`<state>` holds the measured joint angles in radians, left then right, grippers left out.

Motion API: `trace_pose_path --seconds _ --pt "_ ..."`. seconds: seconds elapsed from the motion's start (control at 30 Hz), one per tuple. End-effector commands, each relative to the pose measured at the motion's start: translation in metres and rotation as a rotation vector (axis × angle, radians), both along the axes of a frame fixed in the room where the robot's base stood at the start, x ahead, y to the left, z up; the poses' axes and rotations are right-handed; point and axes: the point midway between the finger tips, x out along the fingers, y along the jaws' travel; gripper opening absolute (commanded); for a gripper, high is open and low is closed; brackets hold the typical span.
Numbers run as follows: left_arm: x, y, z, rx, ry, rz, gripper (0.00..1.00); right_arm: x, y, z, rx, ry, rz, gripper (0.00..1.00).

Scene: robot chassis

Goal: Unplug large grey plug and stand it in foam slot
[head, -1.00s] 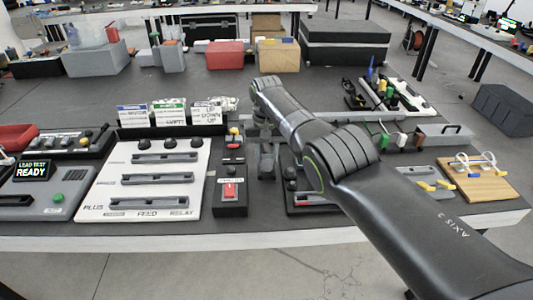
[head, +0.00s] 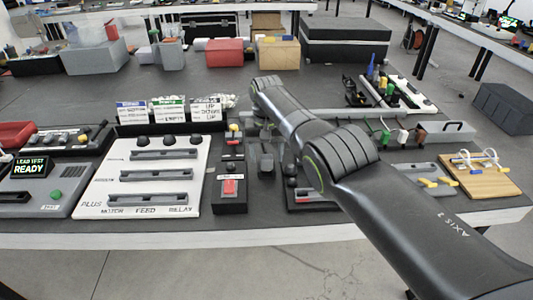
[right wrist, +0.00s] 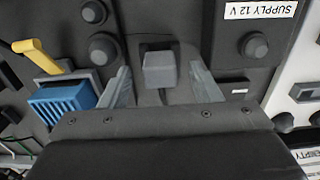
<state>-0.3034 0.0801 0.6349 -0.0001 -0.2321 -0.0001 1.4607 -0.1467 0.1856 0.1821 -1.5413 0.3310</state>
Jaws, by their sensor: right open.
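In the right wrist view a grey block-shaped plug (right wrist: 160,69) sits in a dark recess, between the two fingers of my right gripper (right wrist: 163,85). The fingers are apart, one on each side of the plug, with visible gaps, so it is not gripped. In the head view my right gripper (head: 266,160) points down over the table just right of the red-switch box; the plug there is hard to make out behind the gripper and arm. I cannot pick out the foam slot with certainty. My left gripper is not in view.
A box with a red switch (head: 230,187) stands close left of the gripper, beside a white slotted panel (head: 150,203). Card labels (head: 168,110) stand behind. In the wrist view a blue ribbed part (right wrist: 62,101) and a yellow lever (right wrist: 36,54) lie close to one finger.

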Motion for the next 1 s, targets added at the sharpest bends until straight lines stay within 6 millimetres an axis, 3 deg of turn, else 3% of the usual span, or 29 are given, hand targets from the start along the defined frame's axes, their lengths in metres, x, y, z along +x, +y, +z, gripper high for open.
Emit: trace_pose_path --seconds 0.33,0.47,1.0 --pt "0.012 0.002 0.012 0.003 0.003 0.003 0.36 0.0 0.0 0.004 0.0 -0.001 0.0 0.57" --pt "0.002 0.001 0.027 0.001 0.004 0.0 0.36 0.0 0.0 0.034 0.002 -0.003 0.001 0.57" --pt "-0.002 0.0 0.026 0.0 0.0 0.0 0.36 -0.002 0.0 0.152 -0.001 -0.002 0.0 0.57"
